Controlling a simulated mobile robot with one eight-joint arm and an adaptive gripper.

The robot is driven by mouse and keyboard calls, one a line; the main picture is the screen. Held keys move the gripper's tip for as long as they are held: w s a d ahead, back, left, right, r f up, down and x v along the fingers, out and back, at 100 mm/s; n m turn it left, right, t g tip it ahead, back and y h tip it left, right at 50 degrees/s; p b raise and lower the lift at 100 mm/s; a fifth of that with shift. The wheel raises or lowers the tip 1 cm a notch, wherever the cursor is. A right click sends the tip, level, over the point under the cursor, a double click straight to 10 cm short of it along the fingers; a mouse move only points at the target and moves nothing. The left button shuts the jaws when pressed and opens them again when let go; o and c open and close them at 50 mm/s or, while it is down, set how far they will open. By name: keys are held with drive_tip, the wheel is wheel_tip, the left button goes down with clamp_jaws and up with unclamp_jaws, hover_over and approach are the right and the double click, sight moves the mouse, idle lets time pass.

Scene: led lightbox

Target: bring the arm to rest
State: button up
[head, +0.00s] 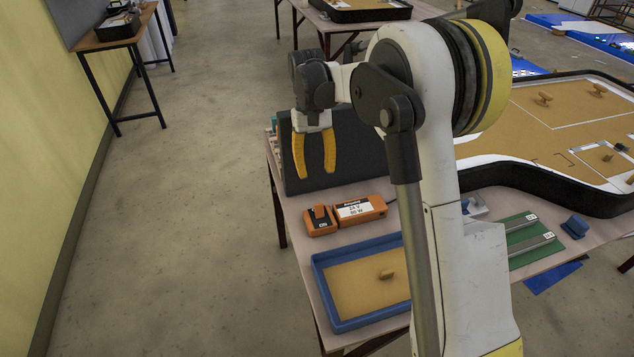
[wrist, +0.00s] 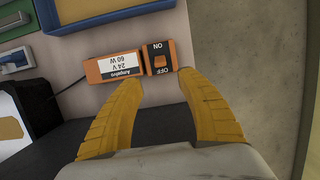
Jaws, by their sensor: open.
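My gripper (head: 316,172) hangs with its yellow fingers pointing down, in front of a dark upright panel (head: 352,150) at the table's left end. The fingers are apart with nothing between them. In the wrist view the gripper (wrist: 160,80) shows both fingers spread. My white arm with its black and yellow joint stands in the middle and right of the head view and hides part of the table.
An orange switch box (head: 320,222) and an orange power supply (head: 362,209) lie near the gripper on the table. A blue-rimmed tray (head: 330,290) holds a small tan piece. A green board (head: 525,231) and a black-edged field (head: 560,195) stand right. Open floor (head: 190,200) lies left.

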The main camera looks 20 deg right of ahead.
drive_tip(key=shift+r, duration=0.15)
idle(0.3)
drive_tip(key=s+r+t, duration=0.5)
drive_tip(key=s+r, duration=0.5)
drive_tip(key=s, duration=0.2)
drive_tip(key=s+f+t, duration=0.2)
drive_tip(key=s+t, duration=0.3)
drive_tip(key=s, duration=0.8)
drive_tip(key=shift+f, duration=0.15)
idle(1.6)
